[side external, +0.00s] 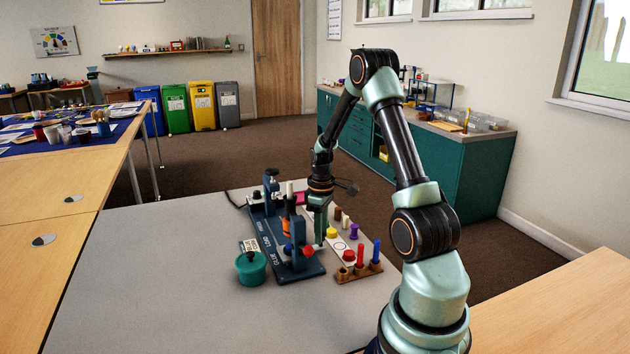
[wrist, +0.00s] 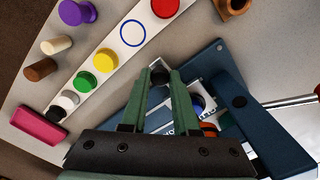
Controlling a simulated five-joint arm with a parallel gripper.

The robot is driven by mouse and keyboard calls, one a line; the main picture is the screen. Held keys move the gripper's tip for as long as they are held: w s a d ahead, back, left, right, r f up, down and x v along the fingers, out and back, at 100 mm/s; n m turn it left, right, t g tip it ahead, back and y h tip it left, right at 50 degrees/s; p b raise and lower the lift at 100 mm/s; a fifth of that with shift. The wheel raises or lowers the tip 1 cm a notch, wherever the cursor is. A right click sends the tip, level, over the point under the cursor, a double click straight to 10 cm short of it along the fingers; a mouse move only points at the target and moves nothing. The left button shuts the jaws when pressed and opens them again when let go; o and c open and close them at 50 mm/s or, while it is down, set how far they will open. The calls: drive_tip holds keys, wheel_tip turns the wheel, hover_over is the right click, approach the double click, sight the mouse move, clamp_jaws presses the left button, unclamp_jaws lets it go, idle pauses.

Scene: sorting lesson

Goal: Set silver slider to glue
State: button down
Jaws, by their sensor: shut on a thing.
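A blue fixture (side external: 300,268) stands on the grey table, with GLUE, LOAD and a third word lettered along its near edge. In the wrist view its blue base (wrist: 238,100) lies right of my fingers. My gripper (side external: 319,243) points down at the fixture's right side. The slider's position against the lettering is hidden.
A white strip with coloured pegs, including a yellow one (side external: 331,233), lies right of the fixture. A wooden rack (side external: 360,271) with red and blue pegs stands in front of it. A teal round pot (side external: 251,268) is at left. The table's left front is clear.

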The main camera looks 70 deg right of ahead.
drive_tip(key=shift+s+a+r, duration=0.1)
drive_tip(key=shift+s+a, duration=0.1)
drive_tip(key=shift+a, duration=0.05)
drive_tip(key=c, duration=0.7)
unclamp_jaws()
drive_tip(key=shift+o, duration=0.2)
drive_tip(key=shift+r, duration=0.25)
wheel_tip(320, 180, up, 12)
drive_tip(key=shift+f, duration=0.25)
